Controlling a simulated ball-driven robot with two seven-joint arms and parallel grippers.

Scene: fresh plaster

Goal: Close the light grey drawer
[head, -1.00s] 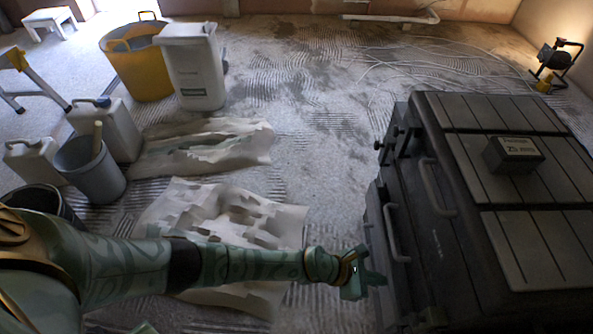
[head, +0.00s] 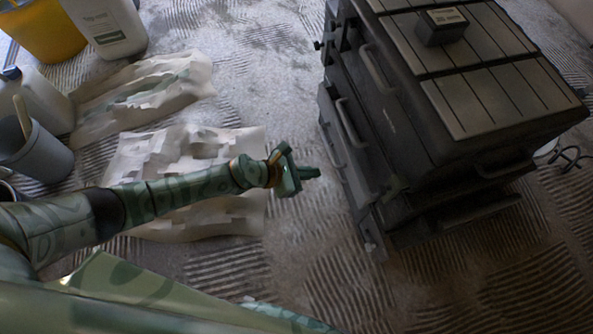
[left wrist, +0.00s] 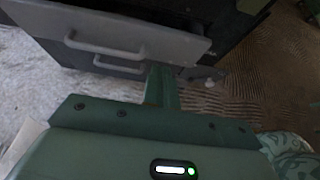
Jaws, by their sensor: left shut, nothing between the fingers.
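The light grey drawer (head: 364,172) is at the left side of a dark tool chest (head: 420,130). In the left wrist view its grey front (left wrist: 170,42) with a bar handle stands out from the chest, with a dark gap behind its top edge, so it is partly open. A lower front with another handle (left wrist: 118,66) shows below it. My left gripper (head: 309,173) is shut and empty, a little left of the drawer front and apart from it in the head view. Its fingers (left wrist: 162,84) point toward the drawer front in the wrist view. My right gripper is not in view.
A small labelled box (head: 443,26) sits on the chest top. Crumpled sheets (head: 190,160) lie on the floor beneath my left arm. A grey bucket (head: 38,150), a white canister (head: 45,98) and a yellow tub (head: 40,30) stand at the left. Floor in front of the chest is clear.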

